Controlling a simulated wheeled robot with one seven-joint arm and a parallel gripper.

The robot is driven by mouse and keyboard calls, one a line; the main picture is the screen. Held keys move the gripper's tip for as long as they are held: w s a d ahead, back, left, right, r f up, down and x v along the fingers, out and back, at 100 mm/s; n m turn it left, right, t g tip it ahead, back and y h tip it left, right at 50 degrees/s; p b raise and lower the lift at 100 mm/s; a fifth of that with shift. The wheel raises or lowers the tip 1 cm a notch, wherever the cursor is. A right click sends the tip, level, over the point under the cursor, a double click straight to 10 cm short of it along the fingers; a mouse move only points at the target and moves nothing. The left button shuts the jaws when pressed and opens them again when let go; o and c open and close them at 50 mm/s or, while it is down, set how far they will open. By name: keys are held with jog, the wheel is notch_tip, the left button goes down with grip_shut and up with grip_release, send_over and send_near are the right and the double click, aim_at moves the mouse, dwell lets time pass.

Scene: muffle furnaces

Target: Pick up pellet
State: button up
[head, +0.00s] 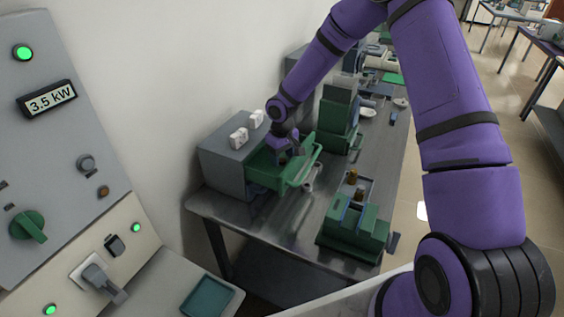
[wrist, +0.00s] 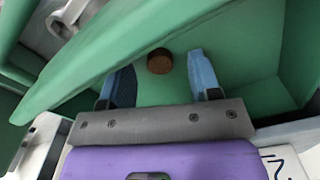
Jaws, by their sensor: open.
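The pellet (wrist: 160,61), a small round brown piece, rests on the green floor of an open drawer in the wrist view. My gripper (wrist: 162,68) is open, with one blue-grey finger to each side of the pellet and visible gaps between. In the head view my gripper (head: 286,148) reaches down into the green drawer (head: 300,178), which sticks out of a grey box furnace (head: 222,165). The pellet inside the drawer is hidden in the head view.
Two small brown pieces (head: 352,176) stand by a green device (head: 352,228) at the bench's front right. Another green unit (head: 340,115) stands behind the drawer. The metal bench (head: 283,222) has bare room in front. The drawer's green wall (wrist: 105,50) runs close beside my fingers.

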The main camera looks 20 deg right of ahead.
aim_at(282, 160)
jog(key=shift+f, duration=0.35)
jog(key=shift+c, duration=0.2)
jog(key=c, duration=1)
jog(key=shift+o, duration=0.2)
jog(key=shift+r, duration=0.1)
notch_tip(282, 160, up, 10)
